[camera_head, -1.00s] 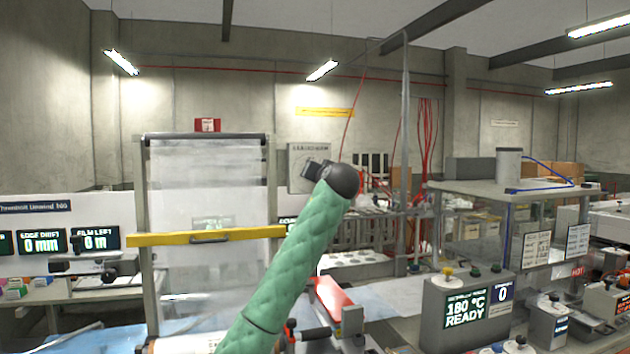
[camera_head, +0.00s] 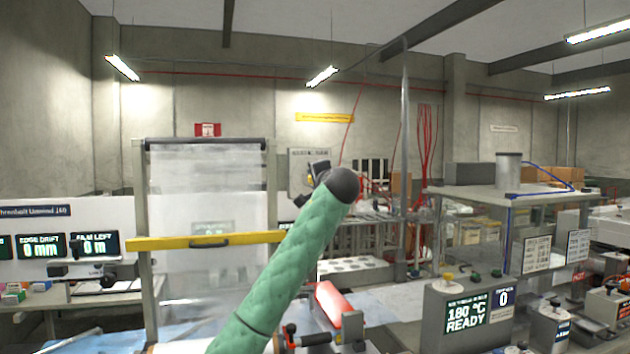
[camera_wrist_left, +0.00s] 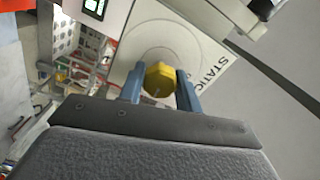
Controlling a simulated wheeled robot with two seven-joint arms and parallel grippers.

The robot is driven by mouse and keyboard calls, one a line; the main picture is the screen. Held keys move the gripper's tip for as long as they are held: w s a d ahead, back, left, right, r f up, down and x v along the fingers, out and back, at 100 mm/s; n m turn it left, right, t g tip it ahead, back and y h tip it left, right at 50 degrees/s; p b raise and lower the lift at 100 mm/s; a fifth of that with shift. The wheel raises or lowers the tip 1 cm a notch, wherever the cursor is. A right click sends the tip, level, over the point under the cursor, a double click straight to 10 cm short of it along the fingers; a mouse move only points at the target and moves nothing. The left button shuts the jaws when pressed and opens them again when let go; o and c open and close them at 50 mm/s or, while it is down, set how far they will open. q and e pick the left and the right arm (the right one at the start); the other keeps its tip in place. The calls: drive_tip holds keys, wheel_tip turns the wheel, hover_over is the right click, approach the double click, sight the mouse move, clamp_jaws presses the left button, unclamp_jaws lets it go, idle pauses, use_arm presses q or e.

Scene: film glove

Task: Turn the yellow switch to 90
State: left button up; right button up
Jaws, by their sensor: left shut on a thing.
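The yellow switch (camera_wrist_left: 160,79) is a faceted knob on a round dial of a pale panel (camera_wrist_left: 208,55) lettered "STATIC", in the left wrist view. Blue fingers of my left gripper (camera_wrist_left: 160,87) stand on both sides of the knob and are shut on it. A thin pale line shows on the knob's face. In the head view the panel (camera_head: 298,158) is on the far wall, partly behind my left gripper (camera_head: 312,178), and the knob is largely hidden. I cannot read an angle on the dial. My right gripper is in neither view.
A film frame with a yellow bar (camera_head: 175,242) stands at the left. A grey control box (camera_head: 432,310) reading 180 °C and a bench (camera_head: 490,190) stand at the right.

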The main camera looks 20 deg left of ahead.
use_arm(q)
drive_tip(key=shift+f+m, duration=0.1)
drive_tip(key=shift+m, duration=0.3)
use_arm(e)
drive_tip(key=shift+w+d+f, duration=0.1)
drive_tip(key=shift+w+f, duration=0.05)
use_arm(q)
drive_tip(key=o, duration=1)
drive_tip(key=shift+c, duration=0.2)
drive_tip(key=shift+d, duration=0.1)
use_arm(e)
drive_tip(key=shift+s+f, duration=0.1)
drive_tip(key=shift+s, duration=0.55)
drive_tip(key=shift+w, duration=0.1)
